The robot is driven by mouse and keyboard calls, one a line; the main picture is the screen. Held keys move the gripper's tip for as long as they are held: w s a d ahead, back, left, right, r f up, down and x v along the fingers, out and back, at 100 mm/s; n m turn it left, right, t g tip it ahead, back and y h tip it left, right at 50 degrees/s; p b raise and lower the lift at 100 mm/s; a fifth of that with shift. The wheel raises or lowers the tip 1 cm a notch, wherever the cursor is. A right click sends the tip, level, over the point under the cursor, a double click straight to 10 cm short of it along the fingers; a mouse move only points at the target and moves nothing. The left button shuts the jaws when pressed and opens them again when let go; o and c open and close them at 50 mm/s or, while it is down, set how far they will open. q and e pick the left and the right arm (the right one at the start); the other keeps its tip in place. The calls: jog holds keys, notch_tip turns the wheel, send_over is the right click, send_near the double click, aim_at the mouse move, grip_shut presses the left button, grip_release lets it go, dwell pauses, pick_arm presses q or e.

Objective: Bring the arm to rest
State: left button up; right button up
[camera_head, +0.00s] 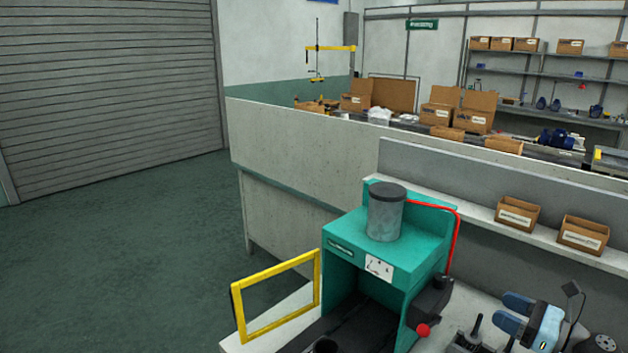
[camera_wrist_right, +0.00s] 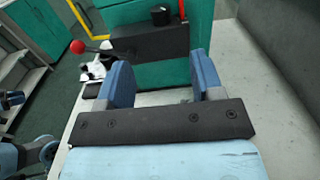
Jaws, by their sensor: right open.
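My right gripper (camera_head: 513,313) is at the lower right of the head view, over the bench to the right of the green machine. In the right wrist view my right gripper (camera_wrist_right: 163,80) shows two blue fingers standing apart, with nothing between them. The fingers point toward the side of the green machine (camera_head: 408,245), near its black lever housing (camera_wrist_right: 148,43) and red knob (camera_wrist_right: 77,47). I cannot tell the exact gap. My left gripper does not show clearly in either view.
The green machine carries a grey cylinder (camera_head: 385,215), and its yellow-framed guard (camera_head: 278,298) stands out to the left. Two cardboard bins (camera_head: 517,213) (camera_head: 583,234) sit on the ledge behind my right arm. Dark fittings (camera_head: 473,335) stand beside the gripper. Open floor lies to the left.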

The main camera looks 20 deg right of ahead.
jog(key=s+a+f+m+g+h, duration=0.5)
jog(key=a+m, duration=0.4)
jog(key=m, duration=0.9)
jog(key=s+a+f+m+g+h, duration=0.2)
jog(key=s+a+f+m+h, duration=0.35)
jog(key=a+m, duration=0.8)
jog(key=s+a+m+g+y, duration=0.3)
jog(key=s+a+m+g, duration=0.3)
jog(key=s+a+m, duration=0.15)
jog(key=w+a+f+t+p, duration=0.1)
jog(key=w+f+t+p, duration=0.1)
jog(key=w+a+f+t+y+p, duration=0.1)
jog(key=a+f+t+p, duration=0.1)
jog(key=w+a+f+t+y+p, duration=0.1)
jog(key=w+f+t+p, duration=0.1)
jog(key=p, duration=0.1)
jog(key=shift+w+a+f+n+t, duration=0.1)
jog(key=shift+w+a+n+t, duration=0.1)
jog(key=shift+w+n+t, duration=0.15)
jog(key=shift+a+f+t+y, duration=0.3)
jog(key=shift+a+t+y, duration=0.05)
jog(key=shift+t, duration=0.1)
jog(key=shift+f, duration=0.1)
